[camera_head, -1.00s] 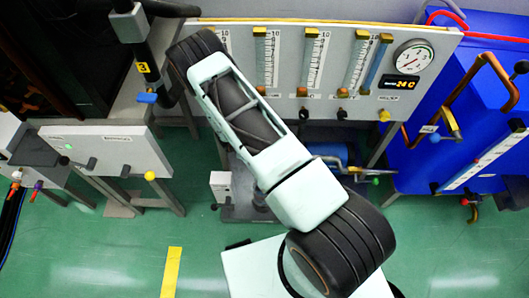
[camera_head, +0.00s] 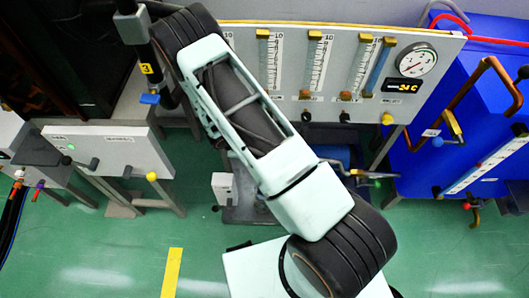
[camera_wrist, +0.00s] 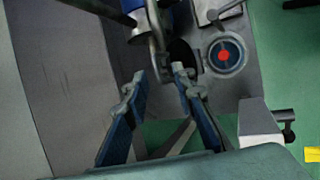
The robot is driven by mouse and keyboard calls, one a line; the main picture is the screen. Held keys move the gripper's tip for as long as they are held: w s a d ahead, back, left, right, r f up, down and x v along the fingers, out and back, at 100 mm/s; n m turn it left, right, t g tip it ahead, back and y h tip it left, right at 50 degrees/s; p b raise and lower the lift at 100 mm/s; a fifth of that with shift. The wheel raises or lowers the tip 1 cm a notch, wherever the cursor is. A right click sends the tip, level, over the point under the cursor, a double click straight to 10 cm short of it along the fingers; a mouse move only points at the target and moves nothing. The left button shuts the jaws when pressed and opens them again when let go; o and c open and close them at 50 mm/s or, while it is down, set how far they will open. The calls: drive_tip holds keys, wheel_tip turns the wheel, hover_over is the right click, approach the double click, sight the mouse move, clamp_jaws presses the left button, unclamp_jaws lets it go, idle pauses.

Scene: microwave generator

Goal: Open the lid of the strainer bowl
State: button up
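My gripper (camera_wrist: 160,78) is open and empty in the wrist view, with its two blue-padded fingers apart. A blue and metal cylindrical part (camera_wrist: 138,10) shows at the top edge of the wrist view, beyond the fingertips. A grey metal bar (camera_wrist: 157,38) hangs from it just past the gap between the fingers. I cannot tell for sure whether this is the strainer bowl or its lid. In the head view a blue cylinder (camera_head: 330,153) lies under the gauge panel, partly hidden by my arm. My gripper is hidden in the head view.
The gauge panel (camera_head: 345,70) stands behind my arm. A round red-centred fitting (camera_wrist: 223,55) and a grey box (camera_wrist: 258,122) lie right of my gripper. Green floor is clear in front.

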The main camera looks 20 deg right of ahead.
drive_tip(key=shift+v, duration=2.4)
